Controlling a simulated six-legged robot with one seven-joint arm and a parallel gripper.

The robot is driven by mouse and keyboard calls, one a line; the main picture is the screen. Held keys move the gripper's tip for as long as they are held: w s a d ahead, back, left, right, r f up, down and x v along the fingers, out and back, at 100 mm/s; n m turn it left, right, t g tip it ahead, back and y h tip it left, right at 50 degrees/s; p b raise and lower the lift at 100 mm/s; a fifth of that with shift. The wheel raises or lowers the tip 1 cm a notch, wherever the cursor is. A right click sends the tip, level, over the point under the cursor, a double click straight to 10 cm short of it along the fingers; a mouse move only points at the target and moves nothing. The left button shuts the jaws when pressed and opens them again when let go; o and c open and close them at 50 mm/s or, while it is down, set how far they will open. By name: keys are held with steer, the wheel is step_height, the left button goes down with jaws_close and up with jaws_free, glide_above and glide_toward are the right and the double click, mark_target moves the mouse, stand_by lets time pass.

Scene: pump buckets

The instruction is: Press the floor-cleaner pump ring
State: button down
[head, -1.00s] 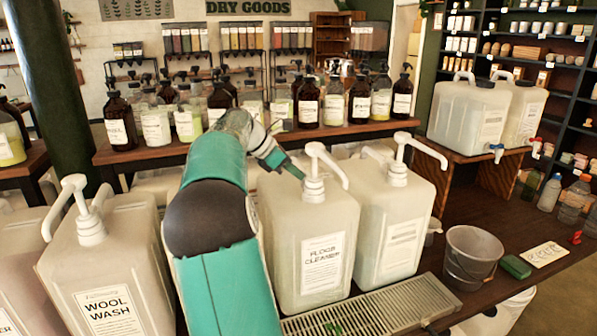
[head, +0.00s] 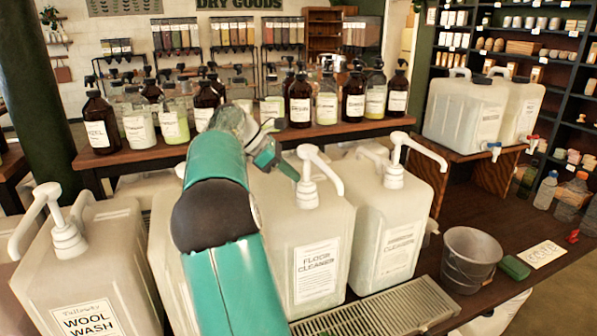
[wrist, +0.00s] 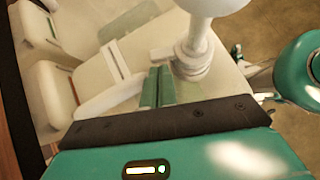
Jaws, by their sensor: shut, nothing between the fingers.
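The floor-cleaner jug (head: 328,232) is a pale, translucent container with a "FLOOR CLEANER" label (head: 317,271) on its front. A white pump (head: 316,162) with a curved spout stands on its top. The pump ring (head: 307,196) is the white collar at the pump's base; it also shows in the wrist view (wrist: 192,66). My gripper (head: 294,175) is shut and empty, its green fingertips just left of the pump stem, above the ring. In the wrist view, my gripper's fingers (wrist: 158,86) lie together close to the ring; I cannot tell whether they touch it.
A wool-wash jug (head: 95,262) stands at the left, and another pump jug (head: 395,222) stands close at the right. A metal drip grate (head: 385,312) lies in front. A grey bucket (head: 470,257) and a green block (head: 514,267) sit at the right. Bottles line the shelf behind.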

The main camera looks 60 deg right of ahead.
steer(key=shift+d+m, duration=0.25)
steer(key=shift+m, duration=0.05)
steer(key=shift+s+m+y, duration=0.1)
steer(key=shift+m+y, duration=0.2)
steer(key=shift+s+r, duration=0.15)
steer(key=shift+s+d, duration=0.2)
steer(key=shift+d, duration=0.3)
steer(key=shift+s+d, duration=1)
steer(key=shift+s, duration=0.15)
steer(key=shift+s+d+m+g+y, duration=0.25)
steer(key=shift+s+m+g+y, duration=0.15)
steer(key=shift+m+y, duration=0.25)
steer(key=shift+s+m+y, duration=0.25)
steer(key=shift+m+y, duration=0.1)
steer(key=shift+m, duration=0.3)
steer(key=shift+a, duration=0.2)
